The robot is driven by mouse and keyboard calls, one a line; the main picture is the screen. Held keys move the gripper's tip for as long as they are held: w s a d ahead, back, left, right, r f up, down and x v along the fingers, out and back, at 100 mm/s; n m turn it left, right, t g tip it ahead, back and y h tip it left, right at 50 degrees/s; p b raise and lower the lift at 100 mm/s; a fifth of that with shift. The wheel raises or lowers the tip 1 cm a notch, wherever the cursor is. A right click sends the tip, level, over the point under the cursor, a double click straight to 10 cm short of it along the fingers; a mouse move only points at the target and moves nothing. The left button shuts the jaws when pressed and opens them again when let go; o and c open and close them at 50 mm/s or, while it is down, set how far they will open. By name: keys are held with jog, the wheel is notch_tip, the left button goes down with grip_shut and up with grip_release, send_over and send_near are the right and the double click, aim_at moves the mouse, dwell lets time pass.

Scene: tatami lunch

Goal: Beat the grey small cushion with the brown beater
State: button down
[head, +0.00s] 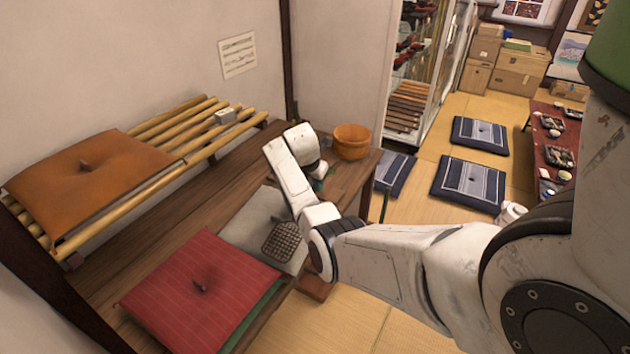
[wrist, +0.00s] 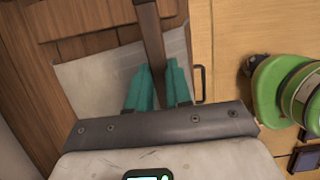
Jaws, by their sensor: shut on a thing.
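My gripper (wrist: 158,88), with teal fingers, is shut on the brown handle of the beater (wrist: 149,28) in the wrist view. In the head view the beater's brown lattice head (head: 282,242) is over a flat grey square (head: 262,212) on the wooden bench; I cannot tell whether they touch. The grey square also shows in the wrist view (wrist: 95,82). It looks flat and thin, and I cannot tell for sure that it is the grey small cushion. A small grey block (head: 226,116) lies on the bamboo rack. My arm hides part of the beater's handle in the head view.
A red cushion (head: 195,295) lies on a green one at the bench's near end. An orange cushion (head: 90,180) lies on the bamboo rack (head: 190,125) at left. An orange-brown tub (head: 351,141) stands at the bench's far end. Blue striped cushions (head: 470,182) lie on the tatami.

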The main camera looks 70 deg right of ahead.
notch_tip(320, 180, up, 9)
jog(key=p, duration=0.7)
jog(key=shift+d+f, duration=0.1)
jog(key=shift+f, duration=0.2)
jog(key=shift+f, duration=0.1)
notch_tip(320, 180, down, 9)
jog(key=b, duration=0.5)
jog(key=shift+b, duration=0.3)
notch_tip(320, 180, up, 9)
jog(key=p, duration=0.5)
jog(key=shift+p, duration=0.3)
